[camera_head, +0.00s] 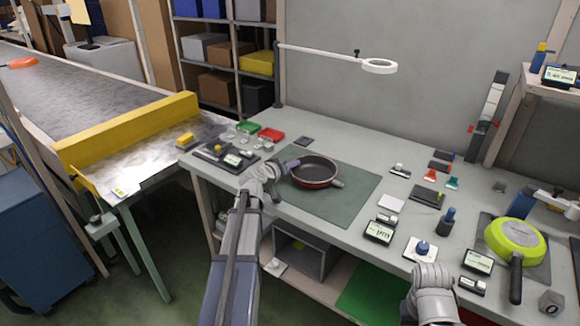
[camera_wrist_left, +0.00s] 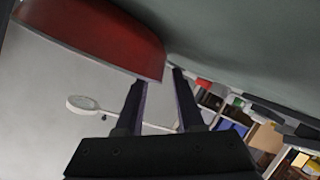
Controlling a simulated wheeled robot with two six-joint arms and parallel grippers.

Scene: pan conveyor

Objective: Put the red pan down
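The red pan (camera_head: 315,183), with a dark inside, sits upright and level on the dark green mat (camera_head: 350,208) on the bench. A short grey stub shows at its right side. My left gripper (camera_head: 291,164) is at the pan's left rim.
A green pan (camera_head: 515,238) with a black handle is at the right. Small devices (camera_head: 378,231) and cards lie right of the mat. Red and green items (camera_head: 270,134) are behind left. A ring lamp (camera_head: 379,66) overhangs the bench. The conveyor (camera_head: 80,95) is at the left.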

